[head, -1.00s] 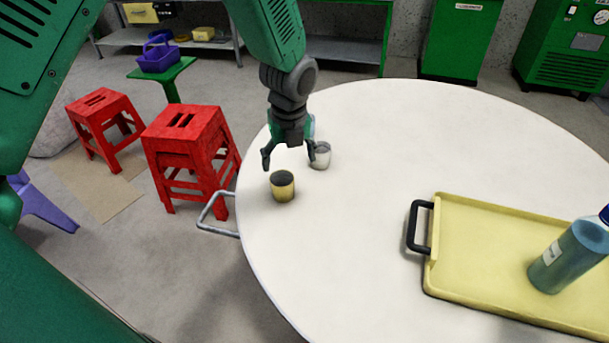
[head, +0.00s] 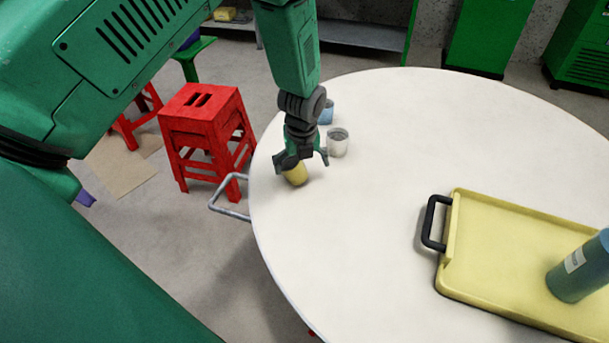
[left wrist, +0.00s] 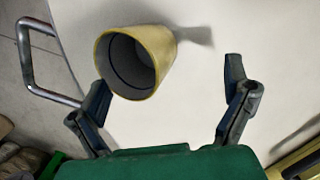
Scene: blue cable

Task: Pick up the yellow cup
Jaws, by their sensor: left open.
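The yellow cup (head: 297,174) stands on the white round table near its left edge, partly hidden by my left gripper (head: 305,162) in the head view. In the left wrist view the yellow cup (left wrist: 136,62) shows its open, dark-looking mouth. There my left gripper (left wrist: 166,95) is open, with the cup close to the left finger and off-centre toward it. Wide free space lies between the cup and the right finger. Nothing is held. My right gripper is in no view.
A white-grey cup (head: 338,143) and a blue cup (head: 327,112) stand just behind the gripper. A yellow tray (head: 480,235) with a black handle bears a blue-green bottle (head: 580,268) at the right. A metal rail (head: 228,204) sticks out at the table's left edge. The table's middle is clear.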

